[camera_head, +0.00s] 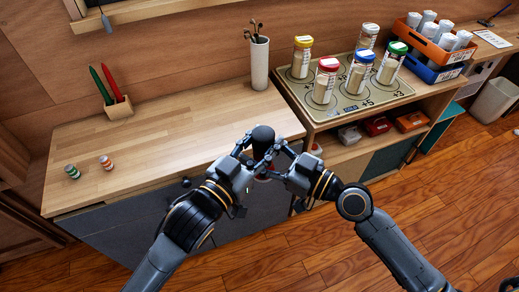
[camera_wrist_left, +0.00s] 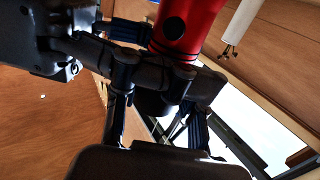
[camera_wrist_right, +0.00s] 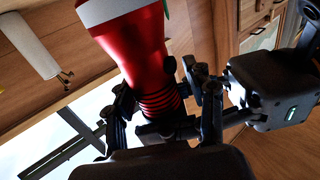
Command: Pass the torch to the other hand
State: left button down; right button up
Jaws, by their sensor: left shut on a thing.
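The torch has a black end (camera_head: 263,134) pointing up between my two grippers in the head view. Its red body shows in the left wrist view (camera_wrist_left: 187,25) and widens to a pale rim in the right wrist view (camera_wrist_right: 135,50). My left gripper (camera_head: 254,163) is shut on the torch's dark handle. My right gripper (camera_head: 278,160) reaches the torch from the right, its fingers around or beside the handle. Overlapping fingers hide whether they press on it. The grippers almost touch and hide part of the torch.
A wooden counter (camera_head: 150,140) lies behind the grippers, with a pen holder (camera_head: 118,108), two small striped items and a white vase (camera_head: 260,62). At right, a mat (camera_head: 350,103) holds several lidded jars. The counter's middle is clear.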

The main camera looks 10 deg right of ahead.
jog(key=shift+a, duration=0.1)
jog(key=c, duration=0.9)
pick_arm(q)
jog(key=c, duration=0.7)
grip_release()
pick_arm(e)
grip_shut()
